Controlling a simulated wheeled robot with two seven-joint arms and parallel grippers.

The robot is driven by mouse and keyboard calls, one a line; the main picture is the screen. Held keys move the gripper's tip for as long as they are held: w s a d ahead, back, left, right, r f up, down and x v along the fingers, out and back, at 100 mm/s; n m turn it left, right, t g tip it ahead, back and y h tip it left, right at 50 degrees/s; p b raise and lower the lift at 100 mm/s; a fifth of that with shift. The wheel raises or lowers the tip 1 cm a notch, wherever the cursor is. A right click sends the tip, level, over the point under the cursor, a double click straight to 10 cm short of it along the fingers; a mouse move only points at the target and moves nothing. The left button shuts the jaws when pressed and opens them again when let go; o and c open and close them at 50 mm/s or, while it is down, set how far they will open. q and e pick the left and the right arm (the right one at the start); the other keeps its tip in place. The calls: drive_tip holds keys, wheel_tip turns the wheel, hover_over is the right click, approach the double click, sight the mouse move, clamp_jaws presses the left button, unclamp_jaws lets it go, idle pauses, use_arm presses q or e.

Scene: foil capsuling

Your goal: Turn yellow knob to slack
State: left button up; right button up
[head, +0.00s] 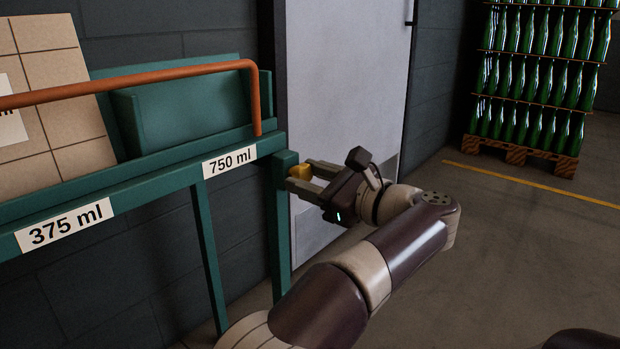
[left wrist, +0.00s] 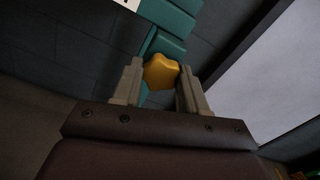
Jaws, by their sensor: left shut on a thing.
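The yellow knob (head: 300,172) sits at the right end of the green rack, on its corner post. My left gripper (head: 304,177) reaches it from the right and is shut on it. In the left wrist view the knob (left wrist: 160,72) shows a lobed outline between the two grey fingers of the gripper (left wrist: 160,84). The knob's pointer or markings cannot be made out, so its setting cannot be told. My right gripper does not show.
The green rack (head: 205,215) carries an orange rail (head: 180,72) and the labels 375 ml (head: 65,226) and 750 ml (head: 230,160). A cardboard box (head: 50,100) stands on its left. A grey door (head: 345,75) is behind my arm. Green bottles (head: 540,80) stand on a pallet far right.

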use_arm(q)
drive_tip(key=shift+f, duration=0.1)
idle(0.3)
drive_tip(key=o, duration=1.1)
drive_tip(key=shift+c, duration=0.2)
drive_tip(key=shift+d, duration=0.1)
drive_tip(key=p+v, duration=0.1)
drive_tip(key=v, duration=1.1)
drive_tip(key=shift+s+d, duration=0.15)
drive_tip(key=shift+d, duration=0.1)
